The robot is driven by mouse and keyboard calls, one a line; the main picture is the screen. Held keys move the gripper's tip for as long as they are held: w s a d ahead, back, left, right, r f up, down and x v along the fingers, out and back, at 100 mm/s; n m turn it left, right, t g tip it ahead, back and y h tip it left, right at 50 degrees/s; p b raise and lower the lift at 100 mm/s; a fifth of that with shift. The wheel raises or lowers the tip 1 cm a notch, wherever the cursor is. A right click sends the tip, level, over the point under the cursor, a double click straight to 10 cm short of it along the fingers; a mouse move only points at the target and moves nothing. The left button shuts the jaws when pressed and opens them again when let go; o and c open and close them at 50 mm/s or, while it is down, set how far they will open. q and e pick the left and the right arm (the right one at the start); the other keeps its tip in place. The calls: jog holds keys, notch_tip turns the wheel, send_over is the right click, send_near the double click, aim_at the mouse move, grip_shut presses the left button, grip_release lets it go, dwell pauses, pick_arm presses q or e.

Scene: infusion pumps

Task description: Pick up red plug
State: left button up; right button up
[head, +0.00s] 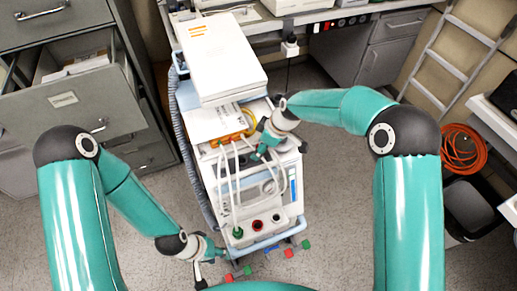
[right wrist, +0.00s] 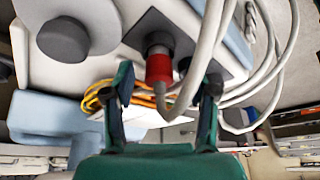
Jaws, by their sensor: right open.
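The red plug (right wrist: 158,68) shows in the right wrist view, seated in a dark square fitting on a white housing, with a grey cable curving from it. My right gripper (right wrist: 163,92) is open, its two teal fingertips apart on either side of the red plug. In the head view my right gripper (head: 260,152) is at the upper front of the white pump unit (head: 262,186), and I cannot make out the plug there. My left gripper (head: 218,254) is low at the unit's lower left corner; its finger opening is unclear.
Pale cables (head: 227,180) hang down the unit's front, with orange cable (head: 243,125) above. A green plug (head: 238,232) and a red round socket (head: 257,225) sit low on the front. A drawer cabinet (head: 75,100) stands left and a ladder (head: 450,60) right.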

jog(key=shift+a+f, duration=0.1)
jog(key=shift+f, duration=0.2)
grip_shut()
jog(key=shift+r, duration=0.1)
notch_tip(320, 180, up, 20)
dwell(0.7)
